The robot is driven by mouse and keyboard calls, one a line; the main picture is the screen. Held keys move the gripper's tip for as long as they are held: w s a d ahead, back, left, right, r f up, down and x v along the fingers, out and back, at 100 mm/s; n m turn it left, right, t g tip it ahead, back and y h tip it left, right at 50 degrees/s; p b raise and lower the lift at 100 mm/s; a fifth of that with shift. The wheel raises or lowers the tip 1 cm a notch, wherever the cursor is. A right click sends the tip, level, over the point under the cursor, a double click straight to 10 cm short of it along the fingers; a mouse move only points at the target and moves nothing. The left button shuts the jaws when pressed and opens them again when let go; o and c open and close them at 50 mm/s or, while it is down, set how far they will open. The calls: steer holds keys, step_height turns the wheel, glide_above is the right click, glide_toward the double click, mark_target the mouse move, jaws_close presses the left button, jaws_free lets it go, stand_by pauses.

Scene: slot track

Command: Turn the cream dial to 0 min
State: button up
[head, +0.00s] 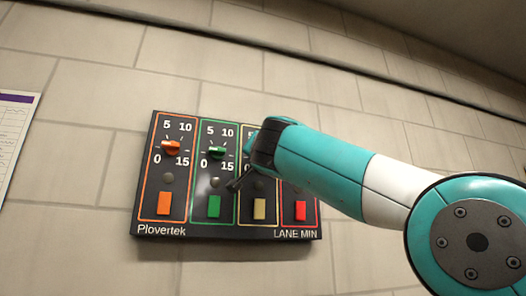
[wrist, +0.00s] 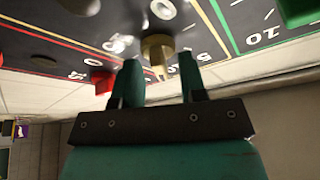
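The cream dial (wrist: 157,47) is in the upper middle of the wrist view, where the panel appears upside down. Its narrow part points toward the bottom of that picture; I cannot read its exact setting. My gripper (wrist: 159,66) is open, one finger on each side of the dial's near end, with gaps visible on both sides. In the head view my arm hides the cream dial, and my gripper (head: 252,143) is in front of the cream lane. The cream button (head: 260,209) shows below it.
The dark panel (head: 180,231) is on a tiled wall. The orange dial (head: 171,147) and green dial (head: 218,152) are to the left. The red dial (wrist: 101,80) is close to my finger in the wrist view. A red button (head: 300,211) is at lower right.

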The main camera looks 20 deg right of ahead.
jaws_close()
steer(key=shift+f+n, duration=0.1)
steer(key=shift+n, duration=0.2)
steer(key=n+g+y, duration=0.1)
steer(key=n+y, duration=0.3)
steer(key=n, duration=0.5)
steer(key=n+g+y, duration=0.1)
steer(key=n+y, duration=0.2)
steer(key=n, duration=0.7)
steer(key=n+g+y, duration=0.2)
steer(key=n+y, duration=0.2)
steer(key=n, duration=0.6)
steer(key=shift+d+y, duration=0.2)
steer(key=shift+y, duration=0.1)
